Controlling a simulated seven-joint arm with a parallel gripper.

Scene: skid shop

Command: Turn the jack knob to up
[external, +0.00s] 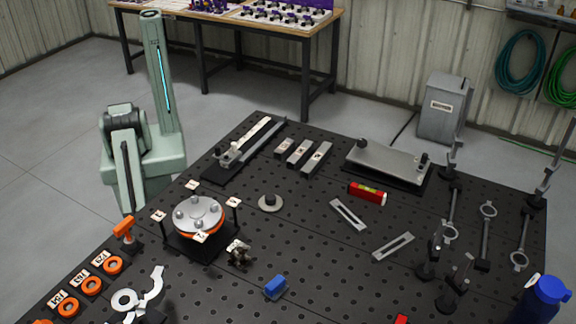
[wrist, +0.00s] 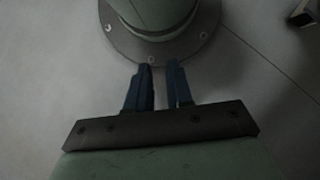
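No part is clearly labelled as the jack knob, and I cannot tell for certain which part it is. A round silver plate with several knobs (external: 199,215) sits on a black stand with small white tags at its corners. A small dark knob-like fitting (external: 239,252) stands just in front of it, and a pale disc with a dark centre post (external: 270,203) lies to its right. My gripper (wrist: 158,68) shows two blue fingers with a gap and nothing between them. It is over the floor beside my base, away from the table. In the external view its fingers are hidden.
The black perforated table (external: 320,275) carries a red level (external: 367,193), slotted bars, a blue block (external: 275,288), orange rings (external: 92,285) and a flat plate on a black base (external: 388,166). Clamps crowd the right side, near a blue bottle (external: 541,302).

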